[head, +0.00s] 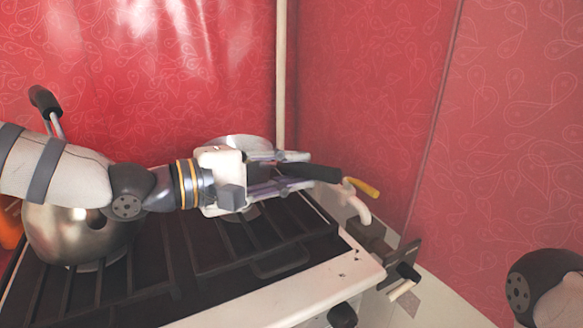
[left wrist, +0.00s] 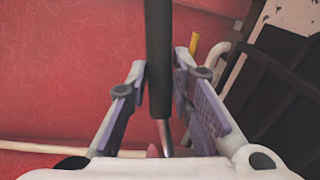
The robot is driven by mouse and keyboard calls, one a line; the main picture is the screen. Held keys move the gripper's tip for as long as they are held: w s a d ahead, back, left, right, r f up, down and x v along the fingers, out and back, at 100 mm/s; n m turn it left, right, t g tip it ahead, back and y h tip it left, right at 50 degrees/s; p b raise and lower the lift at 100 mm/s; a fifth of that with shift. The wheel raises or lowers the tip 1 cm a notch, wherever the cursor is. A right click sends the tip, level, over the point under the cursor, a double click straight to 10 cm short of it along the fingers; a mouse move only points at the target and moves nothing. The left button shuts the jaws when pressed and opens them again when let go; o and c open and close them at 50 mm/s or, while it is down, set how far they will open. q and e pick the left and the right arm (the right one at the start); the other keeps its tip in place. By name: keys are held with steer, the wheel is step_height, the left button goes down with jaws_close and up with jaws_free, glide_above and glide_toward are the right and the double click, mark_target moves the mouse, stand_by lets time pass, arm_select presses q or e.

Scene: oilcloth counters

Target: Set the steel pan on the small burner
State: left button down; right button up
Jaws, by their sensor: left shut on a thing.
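My left gripper (head: 292,170) is shut on the black handle (head: 318,173) of the steel pan, with a finger on each side of it. The handle also shows between the fingers in the left wrist view (left wrist: 158,60). A shiny part of the steel pan (head: 243,140) shows behind the gripper, above the back of the stove; the rest is hidden by my wrist. A pale round part on the stove (head: 246,213), perhaps a burner, shows partly under the gripper. I cannot tell which burner is the small one. My right gripper is out of view.
A steel kettle or pot (head: 75,238) with a raised black handle (head: 44,99) stands on the left of the stove, partly behind my left arm. Dark grates (head: 190,262) cover the stove. A pale pipe with a yellow lever (head: 362,188) stands beyond its right edge. Red walls close the back.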

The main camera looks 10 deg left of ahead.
arm_select(q)
steer(key=shift+f, duration=0.3)
stand_by(0.4)
steer(key=c, duration=1.3)
jaws_free()
steer(key=shift+c, duration=0.2)
steer(key=v, duration=1.2)
steer(key=shift+f, duration=0.1)
